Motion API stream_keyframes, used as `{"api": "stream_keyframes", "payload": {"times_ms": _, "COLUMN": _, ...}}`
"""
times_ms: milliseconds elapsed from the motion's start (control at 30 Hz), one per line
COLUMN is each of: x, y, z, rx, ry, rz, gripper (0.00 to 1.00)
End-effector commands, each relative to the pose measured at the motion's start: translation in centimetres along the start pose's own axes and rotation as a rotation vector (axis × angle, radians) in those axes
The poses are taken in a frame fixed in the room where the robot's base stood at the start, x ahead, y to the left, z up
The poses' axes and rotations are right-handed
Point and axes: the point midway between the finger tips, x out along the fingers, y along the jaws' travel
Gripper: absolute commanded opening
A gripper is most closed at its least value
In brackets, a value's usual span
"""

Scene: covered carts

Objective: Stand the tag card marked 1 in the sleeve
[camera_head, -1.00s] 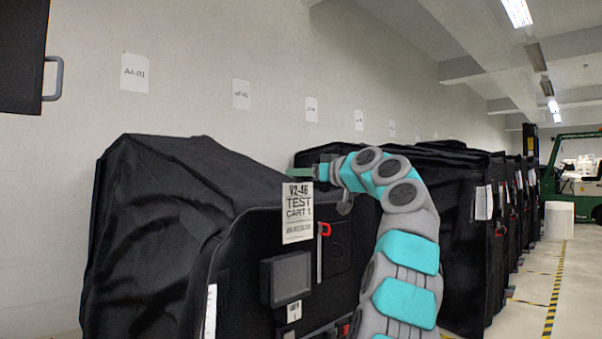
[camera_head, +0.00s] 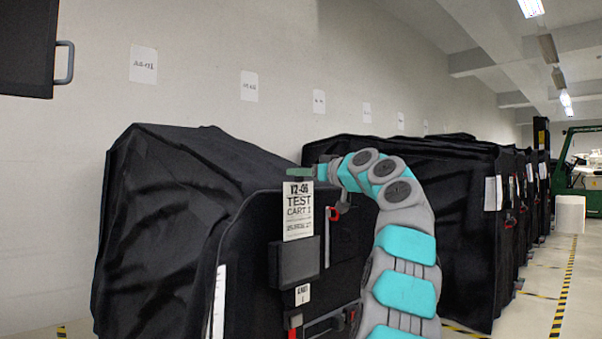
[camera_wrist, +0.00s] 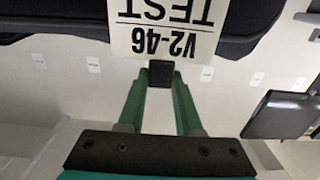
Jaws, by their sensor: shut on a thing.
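The tag card (camera_head: 299,212), white with "V2-46 TEST CART 1" in black, hangs upright from my gripper (camera_head: 300,173). In the wrist view the card (camera_wrist: 172,38) appears upside down at the tips of my green fingers, and my gripper (camera_wrist: 161,75) is shut on its top edge. The sleeve (camera_head: 296,265) is a dark grey pocket on the front of the nearest black covered cart. The card's lower edge meets or slightly overlaps the sleeve's top edge in the head view. I cannot tell whether it is inside or in front.
The black cart cover (camera_head: 165,220) fills the left. A small "CART 1" label (camera_head: 302,295) sits below the sleeve, with red-handled fittings nearby. More covered carts (camera_head: 465,230) stand in a row to the right. Free floor (camera_head: 530,290) lies at the far right.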

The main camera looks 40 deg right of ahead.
Motion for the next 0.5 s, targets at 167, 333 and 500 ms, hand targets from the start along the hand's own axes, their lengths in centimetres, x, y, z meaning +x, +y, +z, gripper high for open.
{"api": "stream_keyframes", "payload": {"times_ms": 167, "x": 0.1, "y": -0.1, "z": 1.5, "rx": -0.001, "ry": 0.000, "rz": -0.001, "gripper": 0.00}}
{"api": "stream_keyframes", "payload": {"times_ms": 333, "x": 0.1, "y": 0.0, "z": 2.5, "rx": -0.001, "ry": 0.000, "rz": 0.000, "gripper": 0.00}}
{"api": "stream_keyframes", "payload": {"times_ms": 500, "x": 0.1, "y": -0.1, "z": 3.6, "rx": -0.001, "ry": 0.000, "rz": 0.000, "gripper": 0.00}}
